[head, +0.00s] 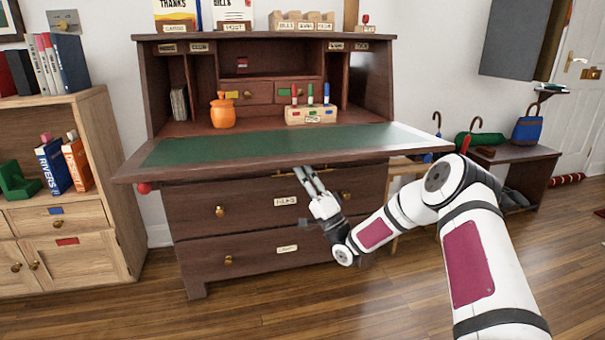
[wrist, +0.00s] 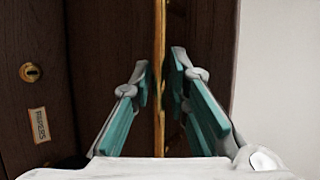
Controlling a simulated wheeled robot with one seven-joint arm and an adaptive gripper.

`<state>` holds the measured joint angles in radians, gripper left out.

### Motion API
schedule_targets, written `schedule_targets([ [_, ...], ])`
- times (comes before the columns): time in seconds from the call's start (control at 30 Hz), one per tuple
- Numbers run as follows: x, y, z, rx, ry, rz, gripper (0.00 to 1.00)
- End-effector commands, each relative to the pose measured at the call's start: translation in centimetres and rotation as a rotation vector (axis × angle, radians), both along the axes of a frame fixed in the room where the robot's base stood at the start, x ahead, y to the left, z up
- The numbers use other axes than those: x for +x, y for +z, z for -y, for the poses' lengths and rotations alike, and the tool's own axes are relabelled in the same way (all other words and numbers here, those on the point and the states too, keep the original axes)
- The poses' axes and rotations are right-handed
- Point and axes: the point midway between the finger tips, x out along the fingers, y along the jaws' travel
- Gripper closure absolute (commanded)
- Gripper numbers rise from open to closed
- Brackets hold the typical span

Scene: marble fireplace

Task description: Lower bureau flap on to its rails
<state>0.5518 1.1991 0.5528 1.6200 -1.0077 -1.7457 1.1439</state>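The bureau flap (head: 275,147) is down at the front of the dark bureau, its green writing surface facing up and looking near level. A thin brass strip (head: 318,171) runs below its front edge. My gripper (head: 308,180) is just under the front edge, in front of the upper drawer. In the wrist view its two teal fingers (wrist: 165,100) stand apart on either side of the brass strip (wrist: 159,60); whether either touches it I cannot tell. A red knob (head: 143,188) shows under the flap's left end. The rails themselves are mostly hidden beneath the flap.
An orange pot (head: 222,112) and a wooden block with coloured pegs (head: 312,115) stand inside the bureau behind the flap. A bookcase (head: 60,180) is at left, a bench with umbrellas (head: 515,170) at right. Wooden floor (head: 290,310) in front is clear.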

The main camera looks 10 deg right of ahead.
Motion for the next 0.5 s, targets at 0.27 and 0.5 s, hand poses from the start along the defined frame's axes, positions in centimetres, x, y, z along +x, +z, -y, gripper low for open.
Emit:
schedule_targets([
  [0.27, 0.0, 0.17, 0.0, 0.002, 0.001, 0.004, 0.7],
  [0.5, -0.18, -0.15, 0.17, 0.002, -0.001, 0.002, 0.7],
])
